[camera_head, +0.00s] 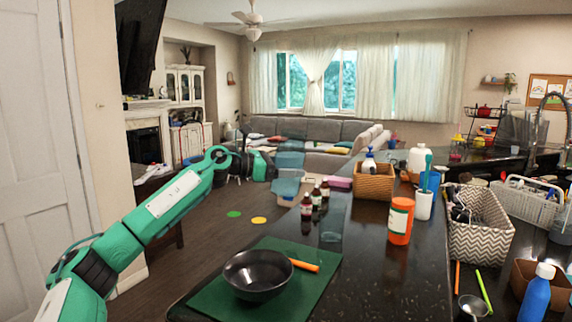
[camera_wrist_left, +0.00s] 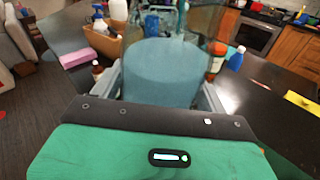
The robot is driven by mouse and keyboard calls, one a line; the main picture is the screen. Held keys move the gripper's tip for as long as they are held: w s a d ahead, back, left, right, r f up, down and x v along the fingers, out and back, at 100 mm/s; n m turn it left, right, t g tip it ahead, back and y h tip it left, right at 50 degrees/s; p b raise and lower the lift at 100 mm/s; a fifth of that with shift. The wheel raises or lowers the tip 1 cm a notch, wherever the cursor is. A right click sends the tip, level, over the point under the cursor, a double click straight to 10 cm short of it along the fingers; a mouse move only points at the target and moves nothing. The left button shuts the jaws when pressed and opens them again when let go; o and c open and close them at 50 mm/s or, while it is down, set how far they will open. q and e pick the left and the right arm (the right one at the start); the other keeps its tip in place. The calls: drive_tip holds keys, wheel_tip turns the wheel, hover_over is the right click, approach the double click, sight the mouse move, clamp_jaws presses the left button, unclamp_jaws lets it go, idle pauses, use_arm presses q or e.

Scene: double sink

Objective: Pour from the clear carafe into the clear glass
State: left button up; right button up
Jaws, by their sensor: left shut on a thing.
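My left gripper (camera_head: 268,165) is shut on the clear carafe (camera_head: 288,187), a bluish see-through vessel that looks about upright, off the counter's left edge. In the left wrist view the carafe (camera_wrist_left: 165,75) fills the space between the fingers of my left gripper (camera_wrist_left: 163,92). The clear glass (camera_head: 333,220) stands on the dark counter, right of and nearer than the carafe, which is apart from it. I cannot make out the liquid level in the carafe. My right gripper is not in view.
Several small brown bottles (camera_head: 316,195) stand beside the glass. An orange bottle (camera_head: 400,222) and a white cup with brushes (camera_head: 424,205) stand to the right. A dark bowl (camera_head: 257,275) sits on a green mat (camera_head: 318,285) in front. A wicker basket (camera_head: 374,186) stands behind.

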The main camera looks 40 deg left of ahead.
sight(295, 184)
use_arm(q)
drive_tip(key=shift+w+d+f+m+p, duration=0.15)
drive_tip(key=shift+d+f+m+p, duration=0.15)
drive_tip(key=shift+d+p, duration=0.2)
drive_tip(key=shift+w+d+f+g+y+p, duration=0.1)
drive_tip(key=shift+d+f+g+y+p, duration=0.25)
drive_tip(key=shift+d, duration=0.2)
drive_tip(key=shift+d+f+m+p, duration=0.2)
drive_tip(key=shift+d+m+p, duration=0.1)
drive_tip(key=f+p, duration=0.1)
drive_tip(key=d+m+g+y+p, duration=0.1)
drive_tip(key=f+y+p, duration=0.1)
drive_tip(key=shift+w+d+f+p, duration=0.2)
drive_tip(key=shift+w+f+p, duration=0.05)
drive_tip(key=shift+f+p, duration=0.1)
drive_tip(key=shift+a+f+m+g+p, duration=0.15)
drive_tip(key=shift+f+m+g+p, duration=0.1)
drive_tip(key=shift+m+p, duration=0.15)
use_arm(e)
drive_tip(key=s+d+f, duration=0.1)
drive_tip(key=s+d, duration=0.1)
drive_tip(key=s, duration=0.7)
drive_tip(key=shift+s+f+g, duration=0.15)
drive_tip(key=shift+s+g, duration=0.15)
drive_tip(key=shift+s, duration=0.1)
use_arm(q)
drive_tip(key=shift+a+f+y, duration=0.1)
drive_tip(key=shift+y, duration=0.15)
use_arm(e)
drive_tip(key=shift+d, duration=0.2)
